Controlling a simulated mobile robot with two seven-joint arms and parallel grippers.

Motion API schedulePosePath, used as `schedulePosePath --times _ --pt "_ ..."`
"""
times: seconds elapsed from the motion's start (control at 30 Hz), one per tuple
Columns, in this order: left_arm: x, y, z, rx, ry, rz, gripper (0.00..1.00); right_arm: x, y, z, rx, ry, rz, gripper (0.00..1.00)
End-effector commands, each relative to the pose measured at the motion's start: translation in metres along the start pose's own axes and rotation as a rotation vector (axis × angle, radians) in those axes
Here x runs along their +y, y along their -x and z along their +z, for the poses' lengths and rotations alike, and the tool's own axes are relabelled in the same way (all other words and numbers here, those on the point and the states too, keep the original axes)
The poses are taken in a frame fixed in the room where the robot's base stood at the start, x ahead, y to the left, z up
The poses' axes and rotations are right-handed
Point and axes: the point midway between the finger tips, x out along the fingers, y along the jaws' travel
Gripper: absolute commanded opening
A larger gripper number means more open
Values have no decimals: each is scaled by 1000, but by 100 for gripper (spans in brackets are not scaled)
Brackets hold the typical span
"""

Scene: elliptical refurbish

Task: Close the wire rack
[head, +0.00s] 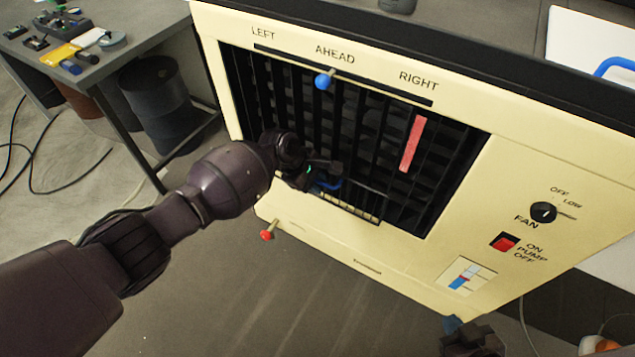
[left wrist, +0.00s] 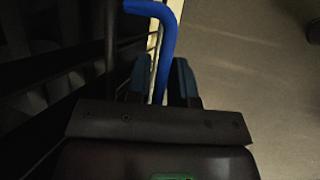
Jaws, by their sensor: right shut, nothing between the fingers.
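The wire rack (head: 350,211) shows as a small light grid low in the dark louvred opening of a cream panel, largely hidden behind my left gripper (head: 328,178). A blue handle (left wrist: 154,35), bent at its top, runs between the left gripper's two blue-tipped fingers (left wrist: 160,85) in the left wrist view. The fingers straddle the handle closely; I cannot tell whether they grip it. How far open the rack is cannot be made out. My right gripper (head: 465,335) is shut and empty at the bottom edge, low in front of the panel.
The cream panel (head: 520,165) carries a blue slider knob (head: 323,81), a red strip (head: 412,145), a fan knob (head: 543,212), a red pump switch (head: 504,242) and a red-tipped lever (head: 267,235). A grey workbench (head: 125,40) with tools stands at left. Floor below is clear.

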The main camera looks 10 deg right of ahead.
Motion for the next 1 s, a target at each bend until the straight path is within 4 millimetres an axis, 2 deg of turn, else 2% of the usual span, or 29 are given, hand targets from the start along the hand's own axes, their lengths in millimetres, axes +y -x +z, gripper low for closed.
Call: schedulePosePath --times 0.03,0.3,0.5,0.7,1.0 --pt "4 12 1 4 -3 7 21 1 3 -6 11 0 2 0" --pt "5 63 1 8 -5 9 21 3 16 -22 38 -5 9 0" --pt "3 90 1 5 -3 4 21 0 18 -27 43 -9 5 0" --pt "1 102 0 2 -1 2 21 0 20 -30 47 -13 7 0" --pt "0 101 0 1 0 -1 21 0 22 -23 33 -15 9 0"
